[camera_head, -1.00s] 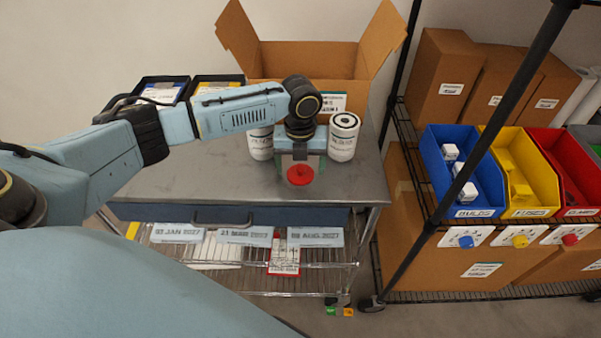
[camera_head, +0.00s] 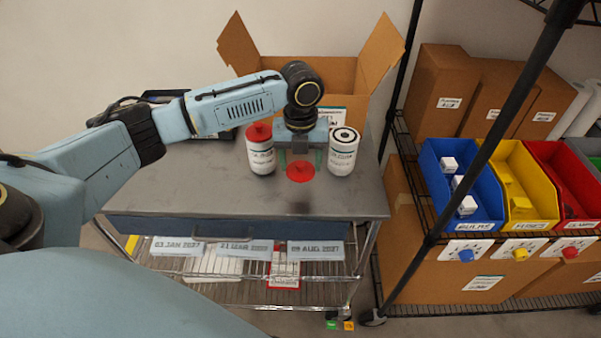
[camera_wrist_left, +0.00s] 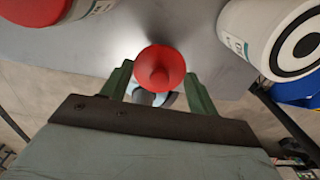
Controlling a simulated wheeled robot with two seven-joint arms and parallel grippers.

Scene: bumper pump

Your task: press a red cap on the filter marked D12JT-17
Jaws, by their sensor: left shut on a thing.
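My left gripper (camera_head: 300,160) is shut on a red cap (camera_head: 300,172), held in front of and between two white filters. In the left wrist view this cap (camera_wrist_left: 158,68) sits between the green fingertips (camera_wrist_left: 158,90), its round flange facing the camera. The left filter (camera_head: 261,158) stands upright with a red cap (camera_head: 259,132) on its top. The right filter (camera_head: 342,156) stands upright with a bare top with a dark ring. The held cap is apart from both filters. The filter labels are too small to read. My right gripper is out of view.
An open cardboard box (camera_head: 372,65) stands behind the filters. The front of the metal table (camera_head: 240,203) is clear. A rack at the right holds blue (camera_head: 432,172), yellow (camera_head: 540,180) and red (camera_head: 565,165) bins.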

